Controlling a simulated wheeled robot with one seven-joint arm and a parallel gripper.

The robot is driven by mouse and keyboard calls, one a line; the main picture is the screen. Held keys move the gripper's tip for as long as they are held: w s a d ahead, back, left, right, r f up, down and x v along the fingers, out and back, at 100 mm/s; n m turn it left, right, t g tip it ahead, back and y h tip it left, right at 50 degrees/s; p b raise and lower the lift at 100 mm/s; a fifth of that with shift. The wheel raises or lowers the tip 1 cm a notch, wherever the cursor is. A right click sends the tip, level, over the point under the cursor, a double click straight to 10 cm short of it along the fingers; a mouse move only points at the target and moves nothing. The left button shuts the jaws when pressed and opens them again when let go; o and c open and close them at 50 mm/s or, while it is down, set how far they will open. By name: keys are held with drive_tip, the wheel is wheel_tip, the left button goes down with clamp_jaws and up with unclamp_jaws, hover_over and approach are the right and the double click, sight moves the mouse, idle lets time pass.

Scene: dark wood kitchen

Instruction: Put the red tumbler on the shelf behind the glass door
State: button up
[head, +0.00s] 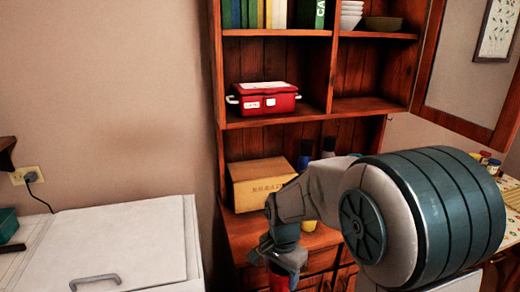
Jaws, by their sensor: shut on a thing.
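My gripper (281,268) is at the bottom centre of the head view, pointing down and shut on the red tumbler (281,282). Only a small part of the tumbler shows below the fingers; the rest is cut off by the frame's edge. The glass door (468,72), with a reddish wood frame, stands swung open at the right of the wooden cabinet. The cabinet's right-hand shelf (368,105) looks bare. The shelf above it (385,36) holds white bowls and a dark dish. My gripper is lower than these shelves.
A red lidded box (264,101) stands on the left middle shelf, under a row of books (265,14). A wooden bread box (260,182) and bottles (305,155) stand on the lower counter. A white chest (120,245) is at left. My arm hides the lower right.

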drive_tip(key=w+d+f+n, duration=0.2)
drive_tip(key=d+f+n, duration=0.2)
drive_tip(key=f, duration=0.3)
drive_tip(key=w+d+f+n, duration=0.3)
drive_tip(key=d+f+n, duration=0.1)
drive_tip(key=d+f, duration=0.2)
drive_tip(key=shift+w+f+n, duration=0.25)
drive_tip(key=shift+f+n, duration=0.05)
drive_tip(key=shift+f, duration=0.35)
